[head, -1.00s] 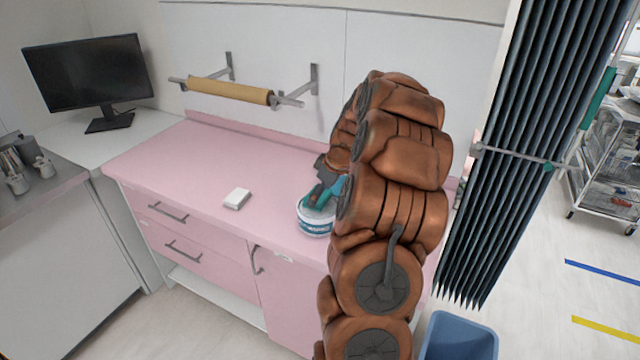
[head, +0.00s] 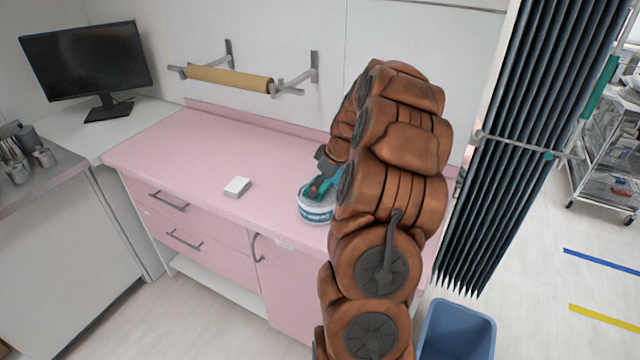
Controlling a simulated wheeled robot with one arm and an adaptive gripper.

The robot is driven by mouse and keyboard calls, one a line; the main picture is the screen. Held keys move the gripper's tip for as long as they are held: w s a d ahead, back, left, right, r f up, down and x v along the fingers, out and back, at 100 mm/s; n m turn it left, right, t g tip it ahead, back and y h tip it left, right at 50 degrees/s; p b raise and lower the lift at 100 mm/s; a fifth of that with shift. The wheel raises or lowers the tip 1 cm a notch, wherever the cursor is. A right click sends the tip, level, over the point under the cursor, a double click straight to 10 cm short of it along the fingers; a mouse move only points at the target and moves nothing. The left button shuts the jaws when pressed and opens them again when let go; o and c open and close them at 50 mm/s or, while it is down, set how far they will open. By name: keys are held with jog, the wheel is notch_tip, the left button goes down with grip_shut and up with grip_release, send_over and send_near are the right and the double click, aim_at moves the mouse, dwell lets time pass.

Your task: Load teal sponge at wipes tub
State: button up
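The wipes tub (head: 317,213), a round white tub with a teal band, stands on the pink counter near its front edge. My gripper (head: 315,191) points down at the top of the tub, within or just over its rim. Teal surfaces show at the gripper, with a small orange spot. I cannot tell whether any of this teal is the sponge or only the fingers. My copper-coloured arm hides the right side of the tub and part of the gripper. Whether the fingers are open or shut does not show.
A small white block (head: 237,187) lies on the pink counter (head: 180,150), left of the tub. A paper roll (head: 230,79) hangs on the wall behind. A monitor (head: 88,62) stands at left. A pleated curtain (head: 530,140) and blue bin (head: 457,330) are at right.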

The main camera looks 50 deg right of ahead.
jog(key=shift+f+b, duration=0.4)
jog(key=shift+f, duration=0.05)
dwell(0.5)
jog(key=shift+f+b, duration=0.15)
jog(key=shift+b, duration=0.55)
dwell(2.9)
jog(key=shift+r+b, duration=0.3)
jog(key=shift+r, duration=1.25)
jog(key=shift+r+b, duration=0.3)
jog(key=shift+r, duration=1.75)
